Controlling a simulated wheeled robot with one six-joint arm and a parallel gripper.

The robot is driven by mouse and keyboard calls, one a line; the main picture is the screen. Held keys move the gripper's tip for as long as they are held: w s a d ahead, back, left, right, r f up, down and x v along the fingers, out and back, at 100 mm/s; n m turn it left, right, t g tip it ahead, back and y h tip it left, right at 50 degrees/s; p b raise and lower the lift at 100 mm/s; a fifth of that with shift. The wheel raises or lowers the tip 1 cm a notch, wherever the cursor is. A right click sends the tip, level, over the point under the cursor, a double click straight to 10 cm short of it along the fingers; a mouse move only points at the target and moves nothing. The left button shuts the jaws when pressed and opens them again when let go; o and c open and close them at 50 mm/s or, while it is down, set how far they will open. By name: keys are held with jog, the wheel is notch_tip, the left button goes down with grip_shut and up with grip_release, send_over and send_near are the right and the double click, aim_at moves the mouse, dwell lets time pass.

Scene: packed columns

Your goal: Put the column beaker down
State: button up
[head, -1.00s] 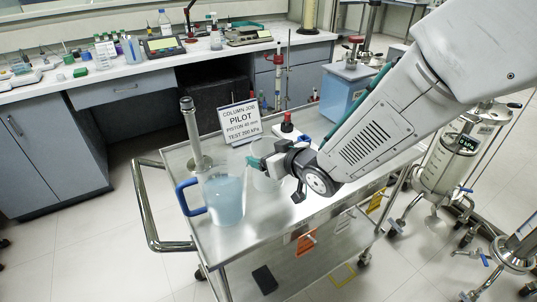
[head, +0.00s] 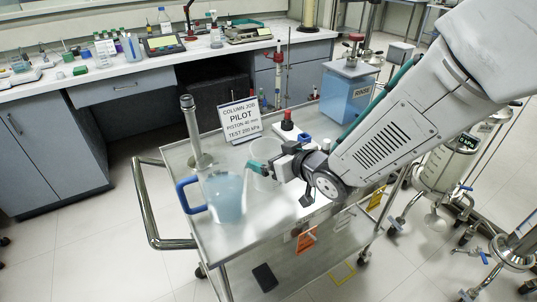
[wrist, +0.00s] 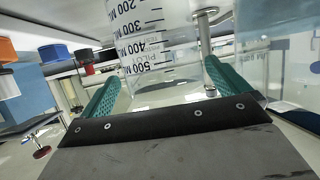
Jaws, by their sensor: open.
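The column beaker (head: 264,181) is a clear, graduated vessel standing upright on the steel cart top (head: 262,222), just right of the blue-handled jug. Its printed scale fills the upper middle of the wrist view (wrist: 145,40), upside down there. My gripper (head: 262,168) is at the beaker, its teal fingers spread. In the wrist view the two green fingers (wrist: 160,76) stand wide apart, with the beaker beyond and between them and a gap at each side. Part of the beaker is hidden behind my gripper in the head view.
A jug (head: 227,196) of blue liquid stands close left of the beaker. A metal post (head: 192,130), a sign (head: 240,119) and a red-topped item (head: 287,122) stand behind. A blue box (head: 347,95) is at the back right.

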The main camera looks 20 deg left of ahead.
jog(key=v, duration=0.9)
jog(key=w+d+r+m+t+h, duration=0.1)
jog(key=d+r+m+h, duration=0.25)
jog(key=d, duration=0.85)
jog(key=w+d+r+m+h, duration=0.1)
jog(key=d+r+m+h, duration=0.3)
jog(key=d, duration=0.7)
jog(key=s+d+m+g+h, duration=0.2)
jog(key=s+d, duration=0.4)
jog(key=s, duration=0.5)
jog(key=s+d+r+m+g+h, duration=0.1)
jog(key=s+d+g, duration=0.4)
jog(key=s, duration=0.6)
jog(key=shift+d+r+m+h, duration=0.25)
jog(key=shift+d+m+h, duration=0.15)
jog(key=shift+d, duration=0.85)
